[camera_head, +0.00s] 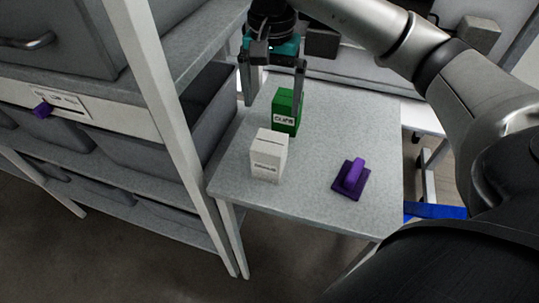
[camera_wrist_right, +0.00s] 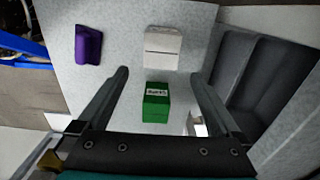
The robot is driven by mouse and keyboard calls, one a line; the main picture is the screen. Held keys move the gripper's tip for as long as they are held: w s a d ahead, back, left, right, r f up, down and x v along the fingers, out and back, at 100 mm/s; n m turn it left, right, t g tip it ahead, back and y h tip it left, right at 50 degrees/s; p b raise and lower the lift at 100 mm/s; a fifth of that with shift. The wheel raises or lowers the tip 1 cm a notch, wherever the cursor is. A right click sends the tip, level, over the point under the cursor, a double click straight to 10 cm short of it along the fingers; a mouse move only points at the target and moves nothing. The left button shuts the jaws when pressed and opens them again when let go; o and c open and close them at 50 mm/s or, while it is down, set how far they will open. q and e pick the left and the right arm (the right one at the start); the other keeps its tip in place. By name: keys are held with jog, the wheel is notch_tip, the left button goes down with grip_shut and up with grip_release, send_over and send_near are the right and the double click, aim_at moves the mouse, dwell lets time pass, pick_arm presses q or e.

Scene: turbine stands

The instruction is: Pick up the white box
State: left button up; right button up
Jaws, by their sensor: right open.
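The white box (camera_head: 268,155) stands upright on the small grey table (camera_head: 300,200), toward its front left in the head view. In the right wrist view the white box (camera_wrist_right: 163,48) lies beyond the fingertips, near the top. A green box (camera_head: 286,111) stands just behind the white box. My right gripper (camera_head: 272,98) is open and empty, above and behind the white box, with its fingers pointing down around the green box's place in the picture. In the right wrist view the green box (camera_wrist_right: 156,103) shows between the two fingers. My left gripper is out of view.
A purple handled object (camera_head: 351,179) sits on the table to the right of the white box. A shelf rack with grey bins (camera_head: 160,130) and a white post stands close along the table's left side. The table's front part is clear.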

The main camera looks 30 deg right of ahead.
aim_at(271, 142)
notch_tip(271, 142, down, 11)
jog(key=shift+r+p, duration=0.2)
jog(key=shift+p, duration=0.1)
notch_tip(271, 142, down, 5)
jog(key=shift+w+a+r+p, duration=0.1)
jog(key=shift+a+p, duration=0.05)
jog(key=shift+p, duration=0.2)
jog(key=shift+c, duration=0.4)
grip_shut()
